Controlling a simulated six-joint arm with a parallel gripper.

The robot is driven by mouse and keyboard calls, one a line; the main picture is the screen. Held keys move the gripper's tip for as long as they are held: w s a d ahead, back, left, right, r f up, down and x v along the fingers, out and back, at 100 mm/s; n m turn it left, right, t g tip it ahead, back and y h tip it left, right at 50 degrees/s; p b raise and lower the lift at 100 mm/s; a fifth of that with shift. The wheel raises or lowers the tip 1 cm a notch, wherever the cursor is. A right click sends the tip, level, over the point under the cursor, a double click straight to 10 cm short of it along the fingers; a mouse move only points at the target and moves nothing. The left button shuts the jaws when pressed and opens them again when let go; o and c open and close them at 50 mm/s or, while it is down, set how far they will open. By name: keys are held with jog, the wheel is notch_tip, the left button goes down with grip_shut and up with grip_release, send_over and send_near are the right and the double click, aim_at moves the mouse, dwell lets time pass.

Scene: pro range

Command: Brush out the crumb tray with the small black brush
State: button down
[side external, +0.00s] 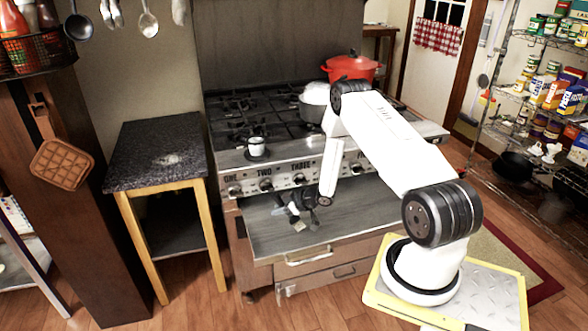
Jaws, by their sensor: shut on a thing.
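The crumb tray (345,215) is a wide, shallow metal tray pulled out from under the stove's knob panel, with a handle on its front. My gripper (297,211) is low over the tray's left half, pointing down. It is shut on a small dark thing, which I take to be the black brush (298,224). The brush is hard to tell apart from the dark gripper, and I cannot tell whether its bristles touch the tray. Crumbs are too small to make out.
The stove front (290,178) with its knobs rises behind the tray. A grey pot (314,103) and a red pot (352,67) are on top. A side table (160,140) stands left.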

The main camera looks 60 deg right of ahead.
aim_at(277, 194)
jog(key=shift+s+d, duration=1.2)
jog(key=shift+s, duration=0.05)
jog(key=shift+w+a, duration=1.4)
jog(key=shift+w, duration=0.05)
jog(key=shift+r, duration=0.1)
jog(key=shift+r, duration=2.9)
jog(key=shift+r, duration=0.1)
jog(key=shift+r, duration=1.4)
